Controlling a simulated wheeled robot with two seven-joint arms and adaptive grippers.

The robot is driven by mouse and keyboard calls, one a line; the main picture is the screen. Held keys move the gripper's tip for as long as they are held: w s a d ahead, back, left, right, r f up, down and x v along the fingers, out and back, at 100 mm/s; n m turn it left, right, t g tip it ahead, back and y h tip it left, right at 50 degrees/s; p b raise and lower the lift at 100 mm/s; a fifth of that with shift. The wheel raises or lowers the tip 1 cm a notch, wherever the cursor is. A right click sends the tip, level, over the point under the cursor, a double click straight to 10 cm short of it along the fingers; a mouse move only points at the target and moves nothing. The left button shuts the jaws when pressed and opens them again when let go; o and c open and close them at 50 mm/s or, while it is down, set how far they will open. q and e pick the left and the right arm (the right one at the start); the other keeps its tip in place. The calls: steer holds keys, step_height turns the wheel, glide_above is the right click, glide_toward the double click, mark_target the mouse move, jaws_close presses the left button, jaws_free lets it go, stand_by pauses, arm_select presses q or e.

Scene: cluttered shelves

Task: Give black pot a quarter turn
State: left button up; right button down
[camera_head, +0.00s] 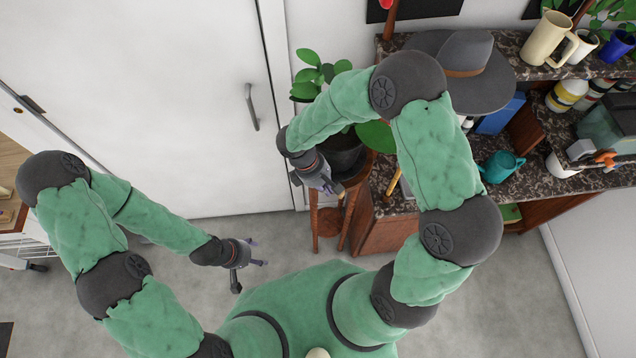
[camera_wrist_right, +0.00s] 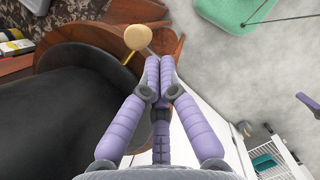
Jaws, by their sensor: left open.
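The black pot (camera_head: 346,153) holds a leafy green plant and stands on a wooden stool (camera_head: 328,222) beside the shelves. My right arm hides part of it. In the right wrist view the pot (camera_wrist_right: 80,115) fills the lower left as a large dark round shape. My right gripper (camera_head: 330,188) is at the pot's near side; in its wrist view the fingers (camera_wrist_right: 159,65) are together beside the pot's outer side, with nothing seen between them. My left gripper (camera_head: 256,265) is open and empty over the floor, apart from the pot.
A pale yellow knob (camera_wrist_right: 138,37) on a thin stem is close to my right fingertips. A white door (camera_head: 150,100) stands behind the left arm. Shelves at right hold a grey hat (camera_head: 470,65), a beige mug (camera_head: 545,38) and a teal watering can (camera_head: 501,166). Floor between my grippers is clear.

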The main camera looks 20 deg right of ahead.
steer(key=shift+d, duration=0.15)
stand_by(0.3)
steer(key=shift+s+d+n, duration=0.25)
steer(key=shift+d+n, duration=0.15)
steer(key=shift+d, duration=0.1)
steer(key=d+n+t+b, duration=0.2)
steer(key=d+n+b, duration=0.1)
steer(key=d+n, duration=0.4)
steer(key=shift+s+d+t+h, duration=0.4)
steer(key=shift+d, duration=1.4)
